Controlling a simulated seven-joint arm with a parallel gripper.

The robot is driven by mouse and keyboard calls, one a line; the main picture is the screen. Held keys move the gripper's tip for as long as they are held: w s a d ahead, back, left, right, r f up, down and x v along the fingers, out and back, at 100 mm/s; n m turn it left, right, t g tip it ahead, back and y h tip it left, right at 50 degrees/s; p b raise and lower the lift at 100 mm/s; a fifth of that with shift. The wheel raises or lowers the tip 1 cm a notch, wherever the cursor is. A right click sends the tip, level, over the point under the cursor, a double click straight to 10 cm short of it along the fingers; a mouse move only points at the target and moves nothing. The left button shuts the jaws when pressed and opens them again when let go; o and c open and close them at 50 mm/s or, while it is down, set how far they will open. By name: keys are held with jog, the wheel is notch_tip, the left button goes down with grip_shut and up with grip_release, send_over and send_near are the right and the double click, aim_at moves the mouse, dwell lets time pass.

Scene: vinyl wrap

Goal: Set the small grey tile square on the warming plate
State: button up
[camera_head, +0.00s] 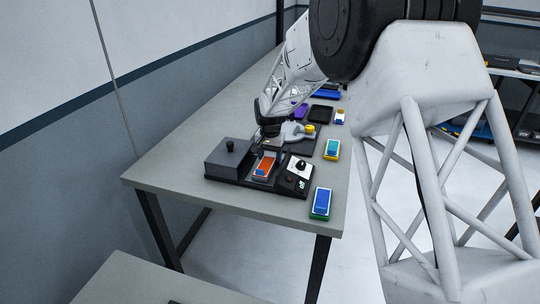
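A black device on the bench has an orange slab (264,167) with a light edge in its middle; I take this to be the warming plate, but cannot be sure. My gripper (267,146) points down just behind and above this slab. Its fingers are small and dark here, and I cannot tell whether they are open or shut, or whether they hold anything. I cannot make out the small grey tile for certain; it may be hidden at the gripper or too small to tell.
The device has a dark grey box (229,158) with a knob at left and a dial panel (297,174) at right. A blue-topped block (321,203) and another block (332,149) lie along the right edge. A yellow knob (310,128) stands behind. The bench's front left is clear.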

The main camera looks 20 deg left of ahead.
jog(key=o, duration=0.5)
jog(key=shift+c, duration=0.2)
jog(key=shift+r, duration=0.2)
notch_tip(320, 180, up, 12)
dwell(0.3)
dwell(0.7)
jog(key=shift+d, duration=0.1)
